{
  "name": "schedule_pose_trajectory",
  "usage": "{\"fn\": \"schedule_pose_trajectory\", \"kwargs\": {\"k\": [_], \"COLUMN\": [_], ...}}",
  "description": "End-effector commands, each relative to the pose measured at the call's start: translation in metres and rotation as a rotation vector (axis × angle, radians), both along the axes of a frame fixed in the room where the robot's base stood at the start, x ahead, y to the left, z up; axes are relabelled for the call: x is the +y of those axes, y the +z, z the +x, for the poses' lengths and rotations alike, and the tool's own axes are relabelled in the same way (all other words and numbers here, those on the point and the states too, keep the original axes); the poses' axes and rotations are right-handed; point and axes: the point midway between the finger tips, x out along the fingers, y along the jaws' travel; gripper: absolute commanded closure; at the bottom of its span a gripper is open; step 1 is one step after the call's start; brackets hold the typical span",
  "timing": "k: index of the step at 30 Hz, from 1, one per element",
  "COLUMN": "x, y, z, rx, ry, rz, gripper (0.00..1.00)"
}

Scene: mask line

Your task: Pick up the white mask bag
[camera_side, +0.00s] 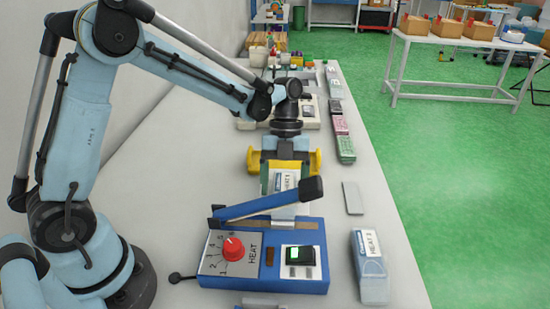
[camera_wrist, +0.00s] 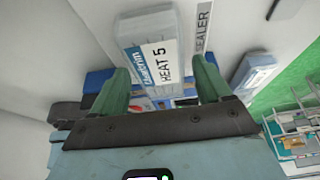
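The white mask bag (camera_side: 284,182), with a blue and white label, lies at the back of the blue heat sealer (camera_side: 225,283) in the side view. In the wrist view the bag (camera_wrist: 150,30) reads "HEAT 5". My gripper (camera_side: 284,172) is low over the bag. In the wrist view its two green fingers (camera_wrist: 160,72) stand wide apart, one on each side of the bag's near end. The gripper looks open; I cannot tell whether either finger touches the bag. My fingers and the sealer's lever hide part of the bag.
The sealer's dark lever handle (camera_side: 312,189) is raised near my gripper. Another labelled bag (camera_side: 373,280) lies right of the sealer, and a flat grey piece (camera_side: 352,198) lies behind it. More packs (camera_side: 341,125) line the table's right edge. The left part of the table is clear.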

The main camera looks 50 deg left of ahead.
Motion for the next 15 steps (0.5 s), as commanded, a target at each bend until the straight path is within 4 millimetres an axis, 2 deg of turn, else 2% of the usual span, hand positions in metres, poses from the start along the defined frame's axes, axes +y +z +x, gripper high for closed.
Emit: {"fn": "schedule_pose_trajectory", "kwargs": {"k": [1,9,15], "x": [0.0000,0.0002,0.0001], "y": [0.0001,0.0003,0.0005], "z": [0.0000,0.0000,0.0000], "rx": [0.000,0.000,0.000], "ry": [0.000,0.000,0.000], "rz": [0.000,0.000,0.000], "gripper": [0.31,0.70,0.70]}}
